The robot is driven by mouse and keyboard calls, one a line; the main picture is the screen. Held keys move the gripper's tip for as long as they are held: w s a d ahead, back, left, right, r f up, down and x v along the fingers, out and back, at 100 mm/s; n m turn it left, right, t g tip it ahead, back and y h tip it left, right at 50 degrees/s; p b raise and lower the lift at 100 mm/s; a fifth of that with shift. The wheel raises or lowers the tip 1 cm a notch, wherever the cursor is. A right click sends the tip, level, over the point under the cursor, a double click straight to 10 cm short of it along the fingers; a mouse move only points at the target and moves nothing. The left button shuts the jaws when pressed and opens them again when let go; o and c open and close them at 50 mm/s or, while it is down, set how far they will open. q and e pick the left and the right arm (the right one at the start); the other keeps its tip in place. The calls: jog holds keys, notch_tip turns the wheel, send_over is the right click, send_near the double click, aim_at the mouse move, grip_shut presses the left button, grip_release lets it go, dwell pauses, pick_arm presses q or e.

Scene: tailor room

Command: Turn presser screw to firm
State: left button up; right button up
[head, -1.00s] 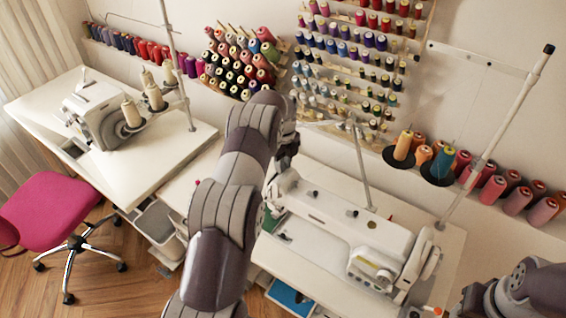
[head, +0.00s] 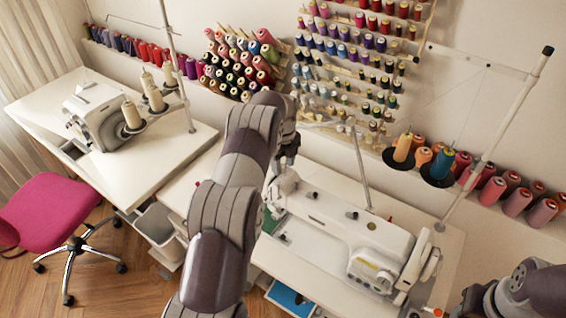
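The white sewing machine (head: 340,222) stands on the right-hand table, its head end to the left. My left arm reaches in from below, and its dark gripper (head: 286,160) is at the left end of the machine, just above the head. The presser screw cannot be made out; it is too small or hidden by the gripper and arm. The fingers are too small and dark to show whether they are open or shut, or whether they touch the machine. Part of my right arm shows at the lower right corner, but its gripper does not show.
A thin thread-stand pole (head: 361,170) rises behind the machine. A taller stand (head: 490,150) holds orange and teal cones at the right. Spool racks (head: 350,60) hang on the wall behind. Another machine (head: 95,112) and a pink chair (head: 45,215) are at the left.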

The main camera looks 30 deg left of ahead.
aim_at(283, 166)
pick_arm(q)
notch_tip(283, 166, up, 13)
jog(key=p, duration=1)
jog(key=shift+f+p, duration=0.2)
jog(key=shift+p, duration=0.1)
jog(key=shift+s, duration=0.1)
